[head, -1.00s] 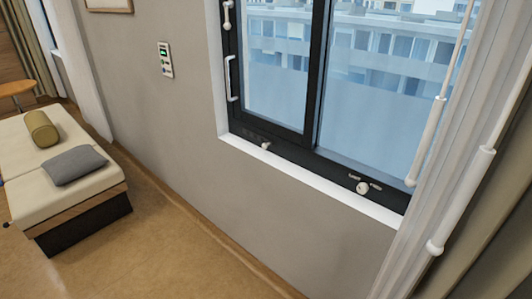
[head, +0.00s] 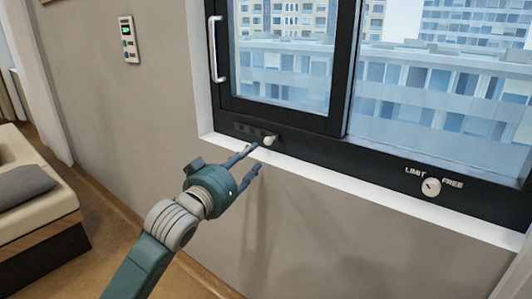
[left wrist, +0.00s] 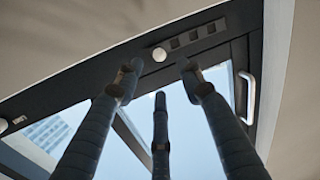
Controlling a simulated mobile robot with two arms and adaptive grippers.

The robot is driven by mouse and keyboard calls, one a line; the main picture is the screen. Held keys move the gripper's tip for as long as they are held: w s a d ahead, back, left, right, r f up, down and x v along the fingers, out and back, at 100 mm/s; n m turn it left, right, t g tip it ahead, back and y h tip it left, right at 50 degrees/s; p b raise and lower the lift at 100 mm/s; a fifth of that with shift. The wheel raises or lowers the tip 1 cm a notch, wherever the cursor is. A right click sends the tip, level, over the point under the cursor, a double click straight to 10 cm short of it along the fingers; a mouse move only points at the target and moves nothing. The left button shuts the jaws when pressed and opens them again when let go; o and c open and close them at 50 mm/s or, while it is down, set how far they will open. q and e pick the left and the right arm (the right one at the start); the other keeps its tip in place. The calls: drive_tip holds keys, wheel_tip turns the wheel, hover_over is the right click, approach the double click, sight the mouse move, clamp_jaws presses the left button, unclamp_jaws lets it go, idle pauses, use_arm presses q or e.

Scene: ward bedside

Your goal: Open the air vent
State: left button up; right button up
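The air vent (head: 244,129) is a short row of dark slots in the black lower window frame, with a small white knob (head: 269,140) at its right end. In the left wrist view the knob (left wrist: 159,54) sits beside several dark square slots (left wrist: 197,35). My left gripper (head: 252,160) reaches up from below, its fingers spread and empty, close to the knob. In the left wrist view the fingertips (left wrist: 158,72) are apart, with the knob showing between the upper two. Whether any finger touches the knob cannot be told. My right gripper is not in view.
A second white knob (head: 431,186) marked LIMIT and FREE is farther right on the frame. A white handle (head: 215,49) is on the sash's left side. The white sill (head: 350,186) juts below. A wall panel (head: 129,39) and bed (head: 50,220) are left.

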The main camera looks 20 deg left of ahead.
sight(266, 143)
use_arm(q)
drive_tip(key=w, duration=0.3)
drive_tip(key=w+d, duration=0.1)
drive_tip(key=w, duration=0.3)
drive_tip(key=w+b, duration=0.1)
drive_tip(key=w, duration=0.2)
drive_tip(key=shift+w+d+r, duration=0.1)
drive_tip(key=shift+w+d, duration=0.05)
drive_tip(key=shift+d, duration=0.25)
clamp_jaws()
